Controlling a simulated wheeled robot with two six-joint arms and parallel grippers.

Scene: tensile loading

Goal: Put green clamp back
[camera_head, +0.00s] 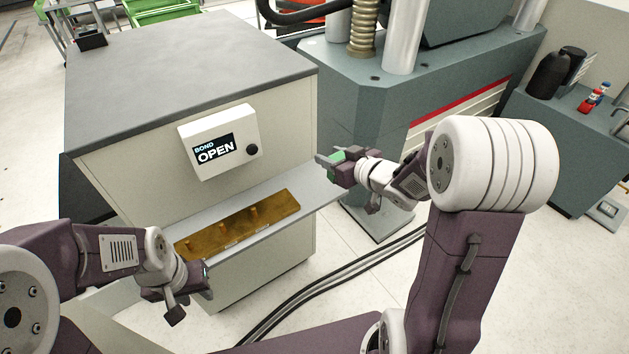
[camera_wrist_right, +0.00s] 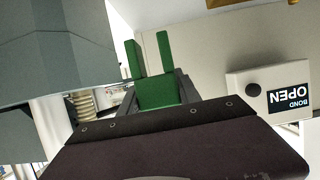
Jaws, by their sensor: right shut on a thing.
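The green clamp (camera_wrist_right: 158,92) is in my right gripper (camera_wrist_right: 156,98), with its two prongs pointing away from the jaws. In the head view the green clamp (camera_head: 337,158) shows small at the tip of my right gripper (camera_head: 338,167), above the right end of the grey shelf (camera_head: 318,190). The clamp is in the air, apart from the shelf. A brass-coloured fixture (camera_head: 238,225) with small upright pegs lies on the shelf. My left gripper (camera_head: 192,290) is low at the shelf's left end; its fingertips are too small and hidden to judge.
A white box (camera_head: 217,142) with a display reading "BOND OPEN" is on the cabinet face above the shelf. A teal machine (camera_head: 375,100) stands behind my right gripper. Dark cables (camera_head: 330,285) run across the floor. A bench with bottles (camera_head: 547,75) is at the right.

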